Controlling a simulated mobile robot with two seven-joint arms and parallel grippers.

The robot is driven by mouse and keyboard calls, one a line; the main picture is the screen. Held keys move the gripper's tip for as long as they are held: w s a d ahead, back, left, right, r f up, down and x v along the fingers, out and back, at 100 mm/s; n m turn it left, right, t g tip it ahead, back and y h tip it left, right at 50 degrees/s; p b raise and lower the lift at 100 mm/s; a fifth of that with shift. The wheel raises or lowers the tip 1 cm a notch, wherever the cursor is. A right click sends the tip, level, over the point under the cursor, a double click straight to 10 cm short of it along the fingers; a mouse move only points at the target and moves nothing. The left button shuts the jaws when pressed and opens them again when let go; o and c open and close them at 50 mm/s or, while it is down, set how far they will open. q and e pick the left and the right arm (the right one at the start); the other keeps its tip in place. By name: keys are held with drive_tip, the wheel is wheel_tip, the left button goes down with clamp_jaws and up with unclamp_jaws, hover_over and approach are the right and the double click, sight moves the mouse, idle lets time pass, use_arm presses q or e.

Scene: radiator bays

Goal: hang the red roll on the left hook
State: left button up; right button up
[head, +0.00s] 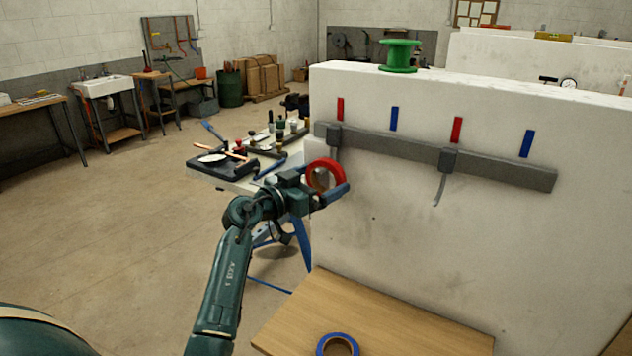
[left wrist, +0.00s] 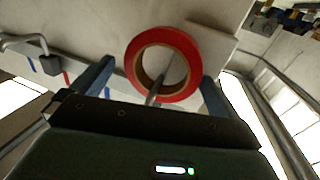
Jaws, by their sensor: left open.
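The red roll (head: 312,167) is at the left end of the rail, below the left hook's block. The left hook (head: 336,155) points down from this block. In the left wrist view the red roll (left wrist: 188,48) stands between the spread fingers, and the grey hook rod (left wrist: 152,98) crosses its rim and shows in its hole. I cannot tell whether the roll's weight rests on the hook. My left gripper (head: 321,184) is open around the roll; its fingers also show in the left wrist view (left wrist: 152,86). My right gripper is not in view.
A second hook (head: 440,188) on the grey rail (head: 400,149) is empty. A blue roll (head: 322,347) lies on the wooden table (head: 390,325) below. A green spool (head: 400,56) stands on the white wall's top. A bench with tools (head: 225,160) stands behind my left arm.

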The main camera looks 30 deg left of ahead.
use_arm(q)
drive_tip(key=v, duration=1.3)
drive_tip(key=s+d+f+m+t+h, duration=0.1)
drive_tip(key=s+d+f+t, duration=0.2)
drive_tip(key=d+f, duration=0.3)
drive_tip(key=s+d+f+n+g+y, duration=0.2)
drive_tip(key=s+d+f+y, duration=0.15)
drive_tip(key=f, duration=0.45)
drive_tip(key=s+d+f+n+g+y, duration=0.2)
drive_tip(key=s+f, duration=0.2)
drive_tip(key=f, duration=0.4)
drive_tip(key=s+d+f+m+g+h, duration=0.1)
drive_tip(key=s+d+f+m+g, duration=0.1)
drive_tip(key=s+d+f+g, duration=0.4)
drive_tip(key=s+d+f, duration=0.1)
drive_tip(key=s+f, duration=0.4)
drive_tip(key=shift+s+f+b, duration=0.2)
drive_tip(key=shift+f+b, duration=0.15)
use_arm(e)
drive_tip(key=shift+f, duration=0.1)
